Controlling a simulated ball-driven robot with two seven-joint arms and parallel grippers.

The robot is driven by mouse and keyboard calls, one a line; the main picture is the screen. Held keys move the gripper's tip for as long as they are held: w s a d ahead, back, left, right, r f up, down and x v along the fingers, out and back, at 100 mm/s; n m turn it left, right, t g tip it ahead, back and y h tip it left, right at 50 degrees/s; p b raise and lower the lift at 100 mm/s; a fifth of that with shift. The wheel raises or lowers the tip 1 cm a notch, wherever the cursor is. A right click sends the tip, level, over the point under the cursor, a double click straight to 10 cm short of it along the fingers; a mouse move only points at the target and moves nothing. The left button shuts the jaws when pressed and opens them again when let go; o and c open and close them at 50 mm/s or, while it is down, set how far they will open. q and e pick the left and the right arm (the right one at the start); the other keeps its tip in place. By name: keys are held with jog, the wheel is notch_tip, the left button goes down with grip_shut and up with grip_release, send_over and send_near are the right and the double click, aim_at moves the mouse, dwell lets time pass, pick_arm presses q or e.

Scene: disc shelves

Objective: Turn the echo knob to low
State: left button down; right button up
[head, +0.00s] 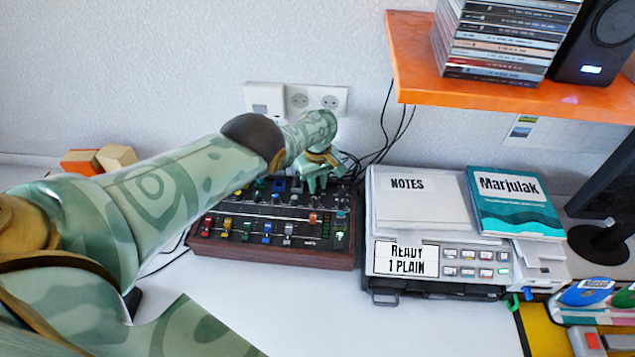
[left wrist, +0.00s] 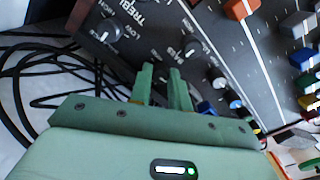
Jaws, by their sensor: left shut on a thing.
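The mixer (head: 268,252) is a dark console with a wooden front, rows of coloured sliders and small knobs; it also shows in the left wrist view (left wrist: 232,60). My left gripper (head: 318,184) points down at its back right part. In the left wrist view its two green fingers (left wrist: 166,72) are close together at the panel, shut on what I take to be the echo knob. That knob and its label are hidden by the fingers, so its setting cannot be read. A black knob (left wrist: 191,46) beside the fingers is free. My right gripper is not in view.
Black cables (left wrist: 38,85) run behind the mixer. A grey machine with a READY display (head: 405,259) stands just right of it, carrying papers (head: 420,205) and a teal book (head: 515,205). An orange shelf (head: 420,62) overhangs at upper right.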

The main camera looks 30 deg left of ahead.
aim_at(318, 186)
pick_arm(q)
jog(key=c, duration=1.6)
grip_release()
jog(key=shift+r, duration=0.1)
notch_tip(318, 186, up, 12)
jog(key=p, duration=0.8)
jog(key=shift+p, duration=0.35)
jog(key=shift+w, duration=0.1)
